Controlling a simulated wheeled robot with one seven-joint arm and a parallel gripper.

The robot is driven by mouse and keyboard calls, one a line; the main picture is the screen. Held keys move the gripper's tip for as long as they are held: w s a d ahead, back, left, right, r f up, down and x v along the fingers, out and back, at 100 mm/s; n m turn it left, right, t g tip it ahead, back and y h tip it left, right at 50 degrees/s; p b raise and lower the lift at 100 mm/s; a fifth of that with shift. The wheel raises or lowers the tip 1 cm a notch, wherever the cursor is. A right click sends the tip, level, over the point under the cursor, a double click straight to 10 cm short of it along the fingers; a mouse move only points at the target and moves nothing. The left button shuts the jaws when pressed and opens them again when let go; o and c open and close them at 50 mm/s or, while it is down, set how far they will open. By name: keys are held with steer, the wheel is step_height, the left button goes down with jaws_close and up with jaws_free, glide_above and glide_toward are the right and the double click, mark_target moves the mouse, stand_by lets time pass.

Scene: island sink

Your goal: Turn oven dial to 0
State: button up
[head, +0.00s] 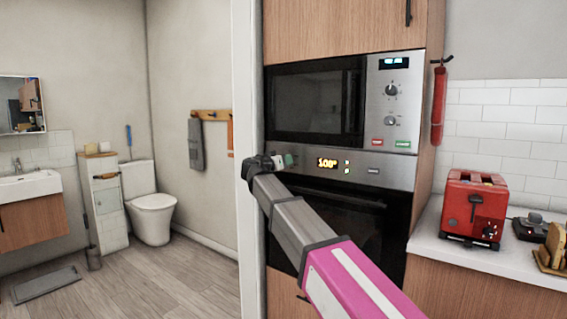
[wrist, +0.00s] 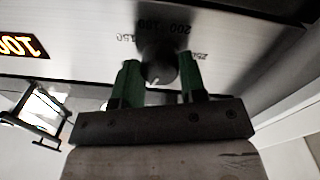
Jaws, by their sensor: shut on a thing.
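The built-in oven (head: 340,205) stands in a tall wooden cabinet, below a microwave. Its steel control panel shows in the head view, with a lit orange display (head: 327,163). In the wrist view the dark round oven dial (wrist: 160,66) sits on the panel, with printed numbers around it, among them 150 and 200. My gripper (wrist: 157,80) has its two green fingers on either side of the dial and is shut on it.
The microwave (head: 315,100) with its own knob is directly above. A red toaster (head: 473,205) stands on the white counter to the right, below a fire extinguisher (head: 439,100). The wall edge (head: 247,120) is close on the left. Open floor (head: 180,285) lies farther left.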

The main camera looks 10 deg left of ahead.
steer(key=shift+n, duration=2.3)
steer(key=o, duration=0.9)
steer(key=shift+s, duration=0.1)
steer(key=v, duration=1)
steer(key=shift+s, duration=0.35)
